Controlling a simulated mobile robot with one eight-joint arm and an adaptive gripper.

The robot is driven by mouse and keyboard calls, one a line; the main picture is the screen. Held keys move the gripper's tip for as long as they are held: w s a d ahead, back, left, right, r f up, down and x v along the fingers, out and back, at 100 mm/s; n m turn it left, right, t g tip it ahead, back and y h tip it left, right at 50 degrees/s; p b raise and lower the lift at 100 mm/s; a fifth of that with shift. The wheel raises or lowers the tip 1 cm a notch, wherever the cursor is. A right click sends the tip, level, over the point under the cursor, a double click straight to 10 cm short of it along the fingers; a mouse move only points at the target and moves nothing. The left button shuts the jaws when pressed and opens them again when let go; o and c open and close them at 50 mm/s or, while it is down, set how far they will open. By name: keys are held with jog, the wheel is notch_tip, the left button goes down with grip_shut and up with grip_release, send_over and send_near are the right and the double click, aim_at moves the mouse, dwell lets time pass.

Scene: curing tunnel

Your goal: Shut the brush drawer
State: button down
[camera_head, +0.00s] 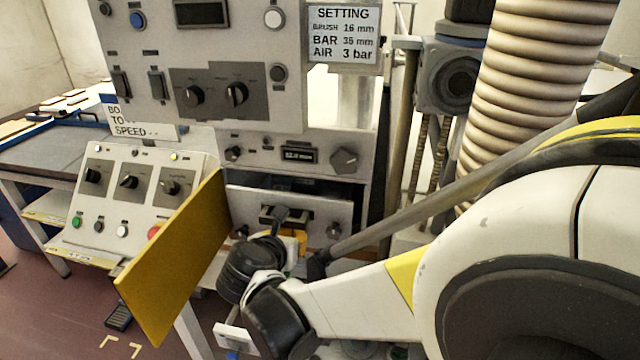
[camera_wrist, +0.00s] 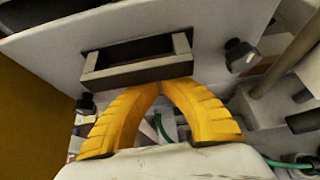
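The brush drawer (camera_head: 328,208) is in the machine's lower middle in the head view. Its pale front stands out from the housing, with a dark gap above it. Its dark recessed handle (camera_wrist: 135,64) with grey end blocks shows in the wrist view. My gripper (camera_wrist: 160,88) has yellow fingers whose tips meet just below the handle, close to the drawer front. Nothing shows between the tips. I cannot tell whether they touch the front. In the head view my wrist hides part of the handle and most of the fingers.
A yellow door panel (camera_head: 172,262) stands swung open left of the drawer. A sloped control box (camera_head: 130,205) with knobs and buttons is beyond it. A ribbed hose (camera_head: 525,75) and posts stand to the right. Dark knobs (camera_wrist: 242,56) flank the handle.

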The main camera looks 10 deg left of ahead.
jog(key=w, duration=1)
jog(key=shift+w+d, duration=0.1)
jog(key=shift+d, duration=0.3)
